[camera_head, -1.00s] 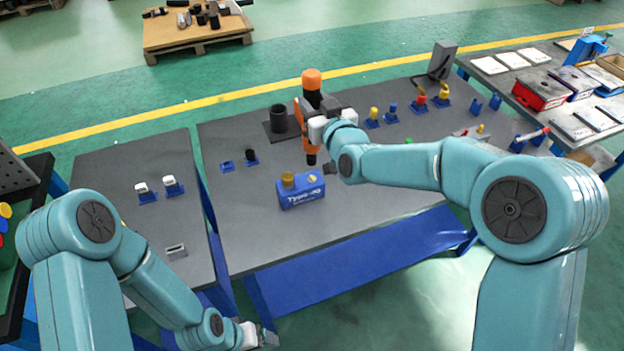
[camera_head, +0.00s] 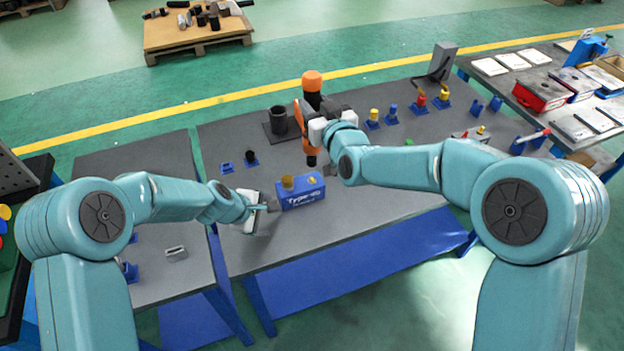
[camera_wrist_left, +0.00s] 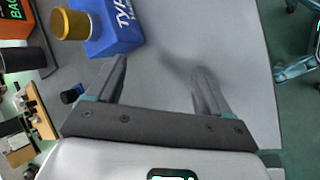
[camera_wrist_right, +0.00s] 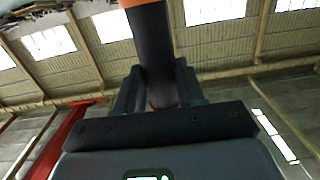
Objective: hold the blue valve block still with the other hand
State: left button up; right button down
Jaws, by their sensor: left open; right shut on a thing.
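The blue valve block (camera_head: 301,194), with white lettering and brass-coloured fittings on top, stands on the grey middle table. My left gripper (camera_head: 268,203) is open just left of the block. In the left wrist view the block (camera_wrist_left: 118,28) lies at the upper left, beyond the open fingers (camera_wrist_left: 160,82), with nothing between them. My right gripper (camera_head: 310,122) is shut on an orange and black power tool (camera_head: 311,92), held upright behind the block. In the right wrist view the tool's dark body (camera_wrist_right: 156,55) sits between the fingers.
A black cup-shaped holder (camera_head: 278,120) stands behind the block. Small blue holders (camera_head: 227,167) stand to the left, and coloured parts in blue holders (camera_head: 391,113) to the right. A grey part (camera_head: 177,253) lies on the left table.

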aim_at(278, 196)
pick_arm(q)
jog(key=w+a+n+h, duration=0.1)
jog(key=w+n, duration=0.1)
jog(key=w+a+r+n+h, duration=0.1)
jog(key=w+n+h, duration=0.1)
jog(key=w+a+n+g+h, duration=0.1)
jog(key=w+n+h, duration=0.1)
jog(key=shift+a+r, duration=0.2)
jog(key=shift+r, duration=0.2)
jog(key=shift+s+r+n+h, duration=0.15)
jog(key=shift+n+h, duration=0.25)
jog(key=shift+n, duration=0.2)
jog(key=shift+x, duration=4.45)
jog(key=shift+r, duration=0.1)
jog(key=c, duration=1)
